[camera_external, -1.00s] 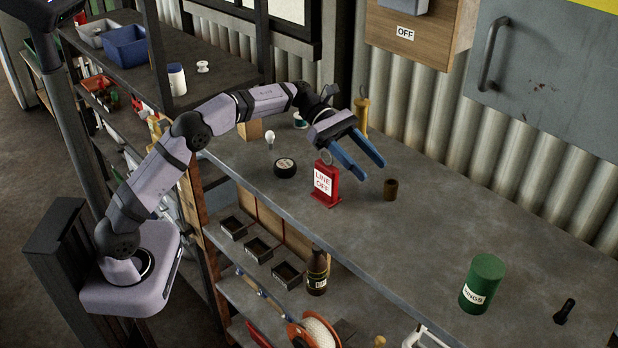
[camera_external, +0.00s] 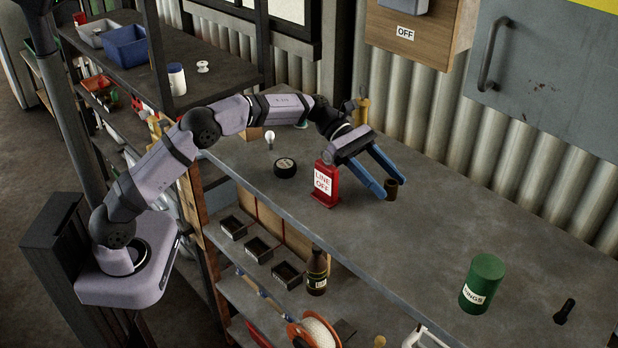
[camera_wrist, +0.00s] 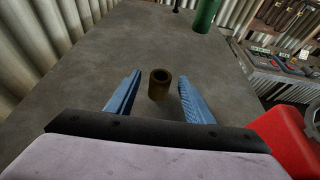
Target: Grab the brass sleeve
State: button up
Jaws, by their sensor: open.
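The brass sleeve (camera_external: 391,188) is a small dark brown hollow cylinder standing upright on the grey workbench (camera_external: 430,240). My gripper (camera_external: 391,187) has blue fingers spread apart, reaching down close to the sleeve, with one finger partly in front of it in the external view. In the wrist view the sleeve (camera_wrist: 160,84) stands between the lines of the two fingers (camera_wrist: 160,88), near their tips, with a gap on each side. Its open top faces up. The gripper is open and holds nothing.
A red "LINE OFF" stand (camera_external: 325,185) is close to the gripper's left; its red body (camera_wrist: 285,140) shows at lower right in the wrist view. A black round puck (camera_external: 285,168) lies farther left. A green canister (camera_external: 482,283) stands far right. The bench between sleeve and canister is clear.

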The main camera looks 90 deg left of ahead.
jog(key=shift+c, duration=0.6)
grip_shut()
jog(key=shift+r, duration=0.1)
notch_tip(320, 180, up, 10)
